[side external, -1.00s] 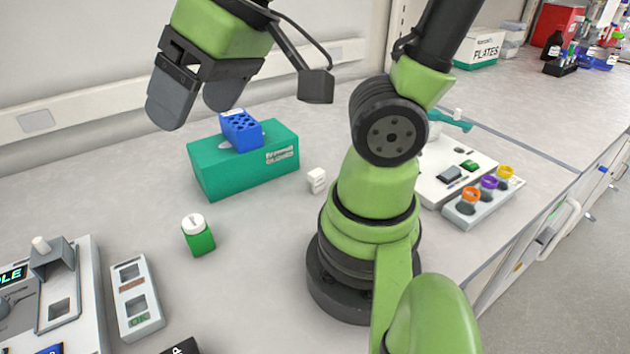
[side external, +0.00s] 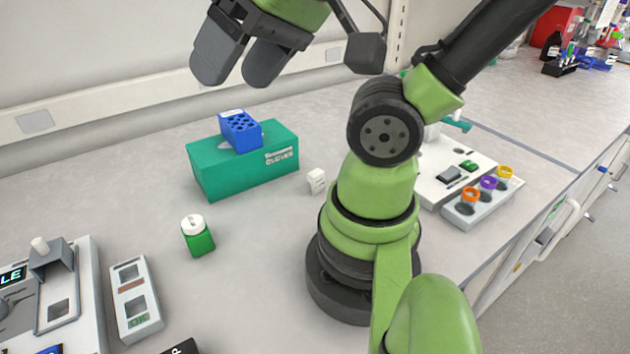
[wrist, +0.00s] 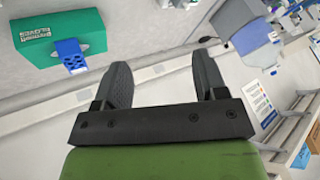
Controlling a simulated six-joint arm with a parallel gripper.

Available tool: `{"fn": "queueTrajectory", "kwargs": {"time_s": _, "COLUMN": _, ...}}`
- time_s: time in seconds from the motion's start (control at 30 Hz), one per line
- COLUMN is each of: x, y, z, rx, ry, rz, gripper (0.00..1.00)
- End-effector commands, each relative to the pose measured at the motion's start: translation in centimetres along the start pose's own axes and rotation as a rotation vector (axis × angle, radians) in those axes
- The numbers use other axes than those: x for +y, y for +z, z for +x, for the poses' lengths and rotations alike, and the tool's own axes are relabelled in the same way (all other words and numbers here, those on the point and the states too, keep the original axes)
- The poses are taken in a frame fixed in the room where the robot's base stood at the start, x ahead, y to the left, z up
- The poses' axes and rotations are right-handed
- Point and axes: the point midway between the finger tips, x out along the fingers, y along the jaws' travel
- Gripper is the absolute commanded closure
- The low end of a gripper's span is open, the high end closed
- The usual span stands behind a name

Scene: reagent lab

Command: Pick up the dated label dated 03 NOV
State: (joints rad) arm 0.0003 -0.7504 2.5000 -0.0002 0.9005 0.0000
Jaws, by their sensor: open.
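No label with a readable 03 NOV date shows in either view. A small white block (side external: 316,180) with faint dark marks stands on the bench right of the green glove box; I cannot tell whether it is a label. A blue rack with holes (side external: 240,131) sits on the glove box and has a small pale strip near its top edge, too small to read. My gripper (side external: 238,75) is open and empty, high above the bench and the glove box. In the wrist view my gripper's two fingers (wrist: 164,80) are apart with nothing between them.
The green glove box (side external: 245,175) also shows in the wrist view (wrist: 40,38). A green bottle with a white cap (side external: 198,238) stands in front of it. A grey device (side external: 85,285) and a slotted grey block (side external: 137,297) are at left. A holder with coloured caps (side external: 480,208) is at right.

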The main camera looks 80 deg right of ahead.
Motion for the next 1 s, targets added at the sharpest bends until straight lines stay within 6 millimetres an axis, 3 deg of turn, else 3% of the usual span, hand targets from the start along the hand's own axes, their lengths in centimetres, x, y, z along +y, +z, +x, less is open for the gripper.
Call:
{"fn": "queueTrajectory", "kwargs": {"time_s": 0.27, "x": 0.2, "y": -0.2, "z": 0.2, "rx": -0.003, "ry": 0.012, "rz": 0.003, "gripper": 0.34}}
{"fn": "queueTrajectory", "kwargs": {"time_s": 0.43, "x": 2.9, "y": -2.1, "z": 2.3, "rx": -0.033, "ry": 0.137, "rz": 0.031, "gripper": 0.34}}
{"fn": "queueTrajectory", "kwargs": {"time_s": 0.57, "x": 7.8, "y": -3.7, "z": 4.9, "rx": -0.099, "ry": 0.284, "rz": 0.067, "gripper": 0.34}}
{"fn": "queueTrajectory", "kwargs": {"time_s": 0.7, "x": 14.2, "y": -3.7, "z": 7.1, "rx": -0.202, "ry": 0.401, "rz": 0.106, "gripper": 0.34}}
{"fn": "queueTrajectory", "kwargs": {"time_s": 0.9, "x": 22.8, "y": -0.2, "z": 9.3, "rx": -0.364, "ry": 0.467, "rz": 0.175, "gripper": 0.34}}
{"fn": "queueTrajectory", "kwargs": {"time_s": 1.0, "x": 25.6, "y": 2.1, "z": 9.9, "rx": -0.422, "ry": 0.464, "rz": 0.202, "gripper": 0.34}}
